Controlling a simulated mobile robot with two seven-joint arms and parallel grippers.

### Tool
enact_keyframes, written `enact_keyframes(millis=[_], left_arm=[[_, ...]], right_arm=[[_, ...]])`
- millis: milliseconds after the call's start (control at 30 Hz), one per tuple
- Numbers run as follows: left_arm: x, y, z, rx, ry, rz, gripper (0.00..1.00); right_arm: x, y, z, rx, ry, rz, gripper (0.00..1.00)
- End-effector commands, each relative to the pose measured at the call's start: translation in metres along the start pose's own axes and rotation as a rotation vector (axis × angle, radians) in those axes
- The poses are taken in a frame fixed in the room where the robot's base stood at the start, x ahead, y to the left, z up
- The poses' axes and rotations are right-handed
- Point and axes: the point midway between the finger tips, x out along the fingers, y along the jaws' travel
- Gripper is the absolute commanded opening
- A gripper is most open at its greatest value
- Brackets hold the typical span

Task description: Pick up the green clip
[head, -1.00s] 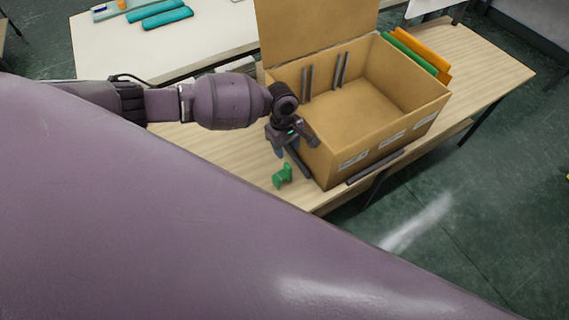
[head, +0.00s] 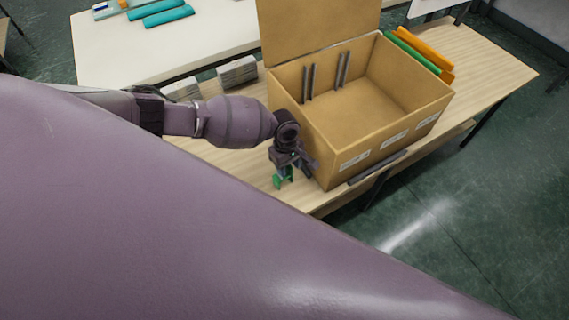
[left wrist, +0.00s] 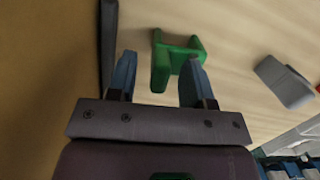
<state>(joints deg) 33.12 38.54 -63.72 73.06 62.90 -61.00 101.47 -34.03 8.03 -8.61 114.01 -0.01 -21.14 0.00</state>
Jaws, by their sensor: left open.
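The green clip (left wrist: 172,62) lies on the wooden table, in front of my left gripper in the left wrist view. In the head view the green clip (head: 278,181) shows just below the left gripper (head: 290,172), partly hidden by it. My left gripper (left wrist: 155,80) is open and empty. In the left wrist view the clip lies between and just beyond the fingertips, closer to the right finger. I cannot tell whether that finger touches it. My right gripper is not in view.
A large open cardboard box (head: 345,160) stands right beside the left gripper. A dark strip (left wrist: 108,40) lies between the box and the clip. A grey block (left wrist: 283,82) lies on the table on the clip's other side. Grey stacks (head: 237,73) lie farther back.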

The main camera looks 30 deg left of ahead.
Motion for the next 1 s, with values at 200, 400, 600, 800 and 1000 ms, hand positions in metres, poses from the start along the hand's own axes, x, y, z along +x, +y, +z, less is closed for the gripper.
enact_keyframes(millis=[200,400,600,800,1000], left_arm=[[-0.001,0.0,0.0,0.0,0.0,0.0,0.24],[-0.001,0.0,0.0,0.0,0.0,0.0,0.0],[-0.001,0.0,0.0,0.0,0.0,0.0,0.0],[-0.014,0.001,0.002,0.0,-0.001,0.002,0.0],[-0.053,0.0,0.007,0.001,0.0,0.003,0.0]], right_arm=[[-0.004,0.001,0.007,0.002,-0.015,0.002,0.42],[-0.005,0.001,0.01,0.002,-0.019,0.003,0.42],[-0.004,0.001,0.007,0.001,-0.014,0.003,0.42],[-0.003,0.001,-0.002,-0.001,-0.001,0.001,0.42],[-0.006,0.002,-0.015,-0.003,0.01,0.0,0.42]])
